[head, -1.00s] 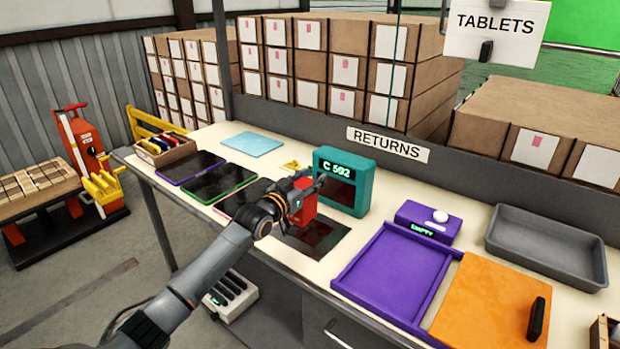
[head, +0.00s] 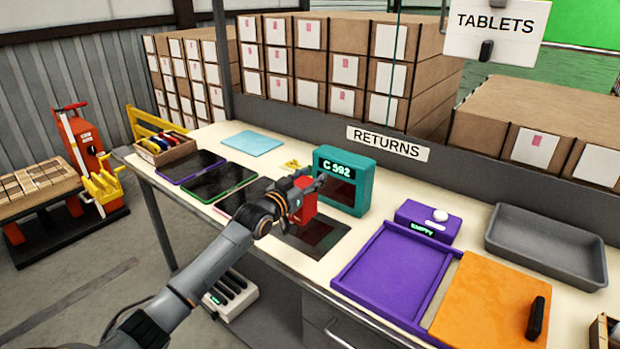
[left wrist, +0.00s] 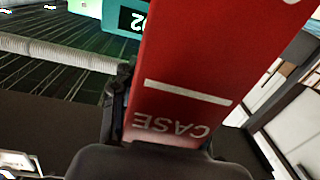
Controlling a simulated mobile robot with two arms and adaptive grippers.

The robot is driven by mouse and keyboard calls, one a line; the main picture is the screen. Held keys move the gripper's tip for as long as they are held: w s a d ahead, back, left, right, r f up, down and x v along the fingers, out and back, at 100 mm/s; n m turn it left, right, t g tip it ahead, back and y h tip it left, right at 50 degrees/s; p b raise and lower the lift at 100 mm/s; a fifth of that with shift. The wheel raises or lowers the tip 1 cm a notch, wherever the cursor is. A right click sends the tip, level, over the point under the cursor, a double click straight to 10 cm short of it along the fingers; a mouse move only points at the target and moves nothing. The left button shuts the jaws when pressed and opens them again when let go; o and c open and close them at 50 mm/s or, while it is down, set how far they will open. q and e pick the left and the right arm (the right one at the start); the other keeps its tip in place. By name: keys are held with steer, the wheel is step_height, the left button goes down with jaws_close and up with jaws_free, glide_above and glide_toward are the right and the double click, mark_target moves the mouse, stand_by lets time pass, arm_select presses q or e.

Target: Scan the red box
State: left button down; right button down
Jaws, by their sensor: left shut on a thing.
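The red box (head: 305,207) is held in my left gripper (head: 300,190), in front of the teal scanner (head: 340,182), whose display reads "C 592". In the head view the box is above the dark scan plate (head: 313,238) set in the counter. In the left wrist view the red box (left wrist: 200,75) fills the middle, with a white line and the word "CASE" on it. The gripper fingers (left wrist: 165,130) are shut on it. Part of the teal scanner (left wrist: 122,18) shows behind it. My right gripper is not in view.
A purple tray (head: 345,277), a purple device reading "EMPTY" (head: 428,222), an orange panel (head: 490,295) and a grey tray (head: 500,243) lie to the right. Several dark tablets (head: 220,183) lie to the left, with a blue sheet (head: 252,143) behind them.

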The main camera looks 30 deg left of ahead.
arm_select(q)
step_height(320, 180, up, 6)
steer(key=p, duration=0.5)
steer(key=shift+r, duration=0.15)
